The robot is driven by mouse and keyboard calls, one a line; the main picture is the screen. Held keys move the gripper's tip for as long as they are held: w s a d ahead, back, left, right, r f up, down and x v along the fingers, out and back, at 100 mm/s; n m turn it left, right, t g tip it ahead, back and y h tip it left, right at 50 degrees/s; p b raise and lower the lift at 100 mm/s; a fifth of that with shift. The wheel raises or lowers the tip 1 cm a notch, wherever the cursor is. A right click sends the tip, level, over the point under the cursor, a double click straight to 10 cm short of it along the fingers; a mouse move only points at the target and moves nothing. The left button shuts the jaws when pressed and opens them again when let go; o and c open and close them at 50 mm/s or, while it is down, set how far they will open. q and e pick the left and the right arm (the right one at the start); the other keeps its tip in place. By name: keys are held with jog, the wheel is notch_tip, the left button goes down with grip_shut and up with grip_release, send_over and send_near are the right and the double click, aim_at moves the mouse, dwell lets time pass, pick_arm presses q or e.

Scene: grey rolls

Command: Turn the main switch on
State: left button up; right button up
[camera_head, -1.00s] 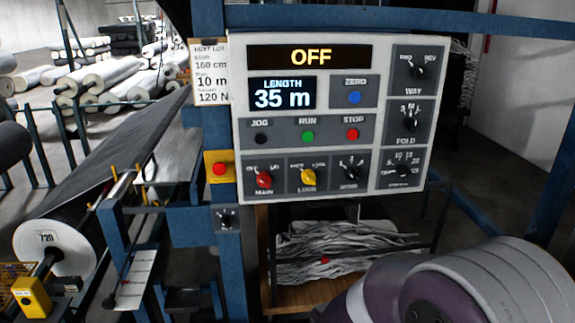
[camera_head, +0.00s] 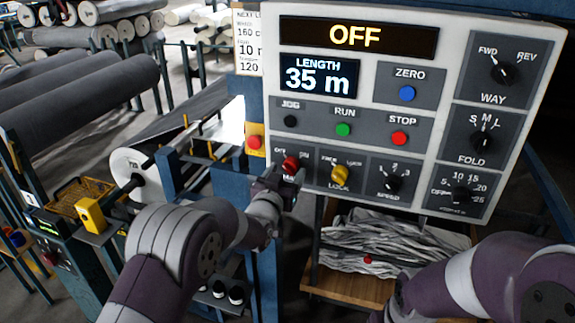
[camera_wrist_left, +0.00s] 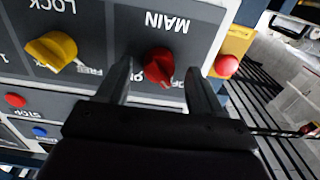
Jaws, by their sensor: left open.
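The red MAIN knob (camera_head: 291,164) is at the lower left of the white control panel (camera_head: 422,217). The panel's top display (camera_head: 357,36) reads OFF in yellow. My left gripper (camera_head: 284,178) is at the knob, hiding its lower part and the MAIN label in the head view. The left wrist view is upside down to the lettering. There the left gripper's two fingers are apart, one on each side of the red knob (camera_wrist_left: 158,67). I cannot tell whether they touch it. Only my right arm shows, at the lower right; its gripper is not visible.
The yellow LOCK knob (camera_head: 340,173) is just right of MAIN. A red button on a yellow box (camera_head: 254,142) is close on the left.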

pick_arm(q)
jog(key=shift+w+d, duration=0.4)
jog(key=shift+w, duration=0.25)
jog(key=shift+a, duration=0.15)
jog(key=c, duration=1)
jog(key=shift+f+m+b, duration=0.25)
jog(key=shift+m+b, duration=0.35)
jog(key=shift+b, duration=0.3)
jog(key=shift+c, duration=0.2)
jog(key=m+b, duration=1.2)
jog(key=b, duration=0.2)
jog(key=shift+a, duration=0.1)
jog(key=m+b, duration=0.2)
jog(key=m, duration=0.1)
jog(key=shift+r+b, duration=0.1)
jog(key=shift+b, duration=0.3)
jog(key=shift+r+m+b, duration=0.15)
jog(key=shift+m+b, duration=0.55)
jog(key=shift+m, duration=0.2)
